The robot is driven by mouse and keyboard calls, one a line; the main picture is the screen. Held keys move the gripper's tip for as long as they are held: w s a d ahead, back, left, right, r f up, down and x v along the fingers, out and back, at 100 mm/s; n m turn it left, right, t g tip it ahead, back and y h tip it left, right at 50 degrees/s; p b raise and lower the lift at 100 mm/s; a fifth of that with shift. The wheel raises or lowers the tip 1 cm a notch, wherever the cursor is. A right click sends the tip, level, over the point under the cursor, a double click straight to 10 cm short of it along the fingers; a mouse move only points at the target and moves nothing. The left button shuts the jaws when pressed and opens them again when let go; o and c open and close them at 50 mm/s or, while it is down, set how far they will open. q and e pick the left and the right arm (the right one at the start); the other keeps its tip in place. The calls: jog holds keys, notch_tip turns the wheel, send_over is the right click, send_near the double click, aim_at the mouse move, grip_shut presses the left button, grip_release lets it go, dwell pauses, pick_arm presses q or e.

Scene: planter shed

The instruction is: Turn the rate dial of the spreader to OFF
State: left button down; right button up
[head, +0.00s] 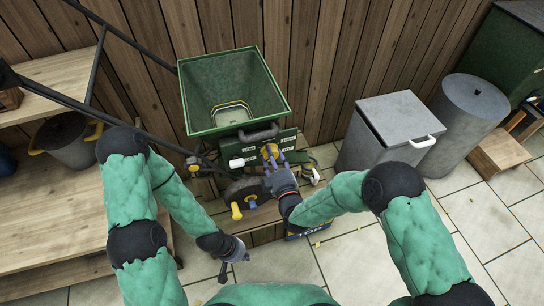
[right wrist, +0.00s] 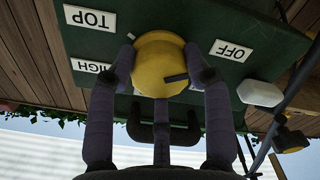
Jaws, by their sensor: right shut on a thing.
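The spreader's green hopper (head: 236,72) stands against the wooden wall, with a dark green panel on its front. The yellow rate dial (right wrist: 158,58) is on that panel, and it also shows in the head view (head: 270,150). A dark pointer mark on the dial points right in the right wrist view. The OFF label (right wrist: 231,50) is right of the dial; the TOP label (right wrist: 90,18) and HIGH label (right wrist: 88,66) are left. All read upside down there. My right gripper (head: 272,161) is shut on the dial, fingers on both sides. My left gripper (head: 234,268) is low, apart from the spreader, its fingers spread and empty.
A white knob (right wrist: 262,92) sits beside the panel. A grey lidded bin (head: 385,140) and a round metal can (head: 468,115) stand right. A wooden bench (head: 55,215) with a pot (head: 68,140) fills the left. Tiled floor is open at right.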

jog(key=shift+s+f, duration=0.1)
jog(key=shift+f, duration=0.15)
jog(key=o, duration=1.2)
jog(key=shift+c, duration=0.2)
jog(key=shift+r, duration=0.1)
jog(key=v, duration=1.2)
